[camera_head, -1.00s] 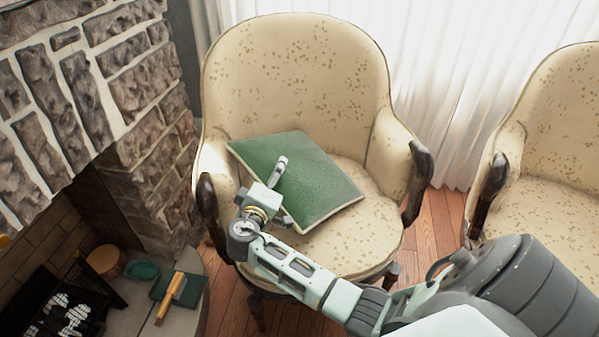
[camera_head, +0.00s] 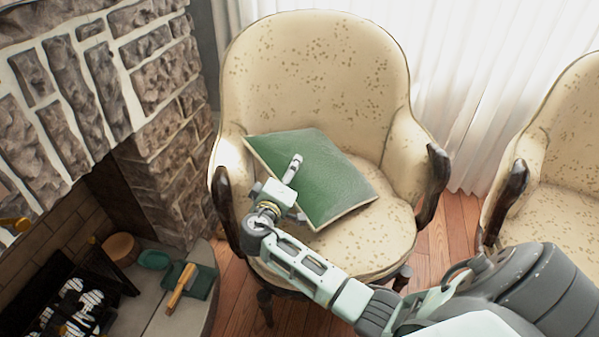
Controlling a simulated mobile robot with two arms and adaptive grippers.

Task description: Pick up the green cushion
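The green cushion (camera_head: 335,180), flat with a pale edge, lies tilted on the seat of the cream patterned armchair (camera_head: 310,60). My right gripper (camera_head: 297,188) reaches in from the right and is over the cushion's front left part. Its two fingers are spread apart, one over the green face and one near the lower left edge. I cannot tell whether the fingers touch the cushion. The gripper hides part of the cushion's left edge. My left gripper is not in view.
The chair has dark wooden armrests (camera_head: 435,185) on both sides. A second armchair (camera_head: 565,150) stands at the right. Wooden floor shows between.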

